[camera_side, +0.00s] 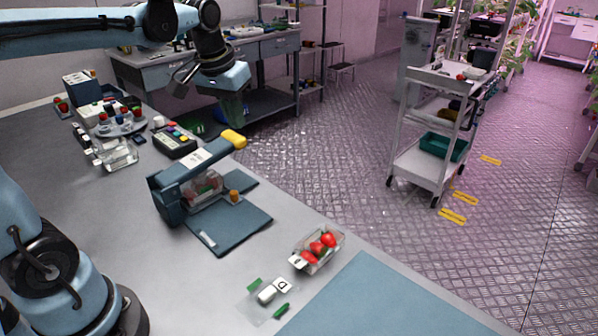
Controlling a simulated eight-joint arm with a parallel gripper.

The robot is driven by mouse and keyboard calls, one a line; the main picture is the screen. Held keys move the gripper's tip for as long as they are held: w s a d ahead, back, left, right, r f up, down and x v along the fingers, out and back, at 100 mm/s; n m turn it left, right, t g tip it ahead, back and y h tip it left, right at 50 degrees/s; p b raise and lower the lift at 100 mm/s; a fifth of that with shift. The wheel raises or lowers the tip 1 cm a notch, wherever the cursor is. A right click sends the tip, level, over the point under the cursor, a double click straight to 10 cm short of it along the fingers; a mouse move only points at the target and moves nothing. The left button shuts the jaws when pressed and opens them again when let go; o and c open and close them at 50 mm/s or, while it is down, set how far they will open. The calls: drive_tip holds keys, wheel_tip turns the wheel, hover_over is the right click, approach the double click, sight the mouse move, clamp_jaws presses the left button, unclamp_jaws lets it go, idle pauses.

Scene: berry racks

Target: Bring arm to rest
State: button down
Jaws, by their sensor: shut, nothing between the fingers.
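My gripper (232,108) hangs at the end of my raised arm at the upper left middle. It is above the table's far edge and holds nothing. It is shut, though its fingertips are small and dark against the floor. It is apart from the blue sealing device (172,197) with the yellow-ended handle, which stands below it on the table.
A clear punnet of red berries (318,250) sits near the table's right edge, with a small labelled packet (268,292) in front. A blue mat (385,300) lies at the front right. Vials, a keypad device (175,142) and boxes stand at the back left. A white cart (428,168) stands on the floor.

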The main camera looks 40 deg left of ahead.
drive_tip(key=s+d+f+m+t, duration=0.3)
drive_tip(key=s+d+f, duration=0.3)
drive_tip(key=s+d, duration=0.2)
drive_tip(key=shift+s+d+f+t+h, duration=0.3)
drive_tip(key=shift+f+t, duration=0.1)
drive_tip(key=shift+t, duration=0.2)
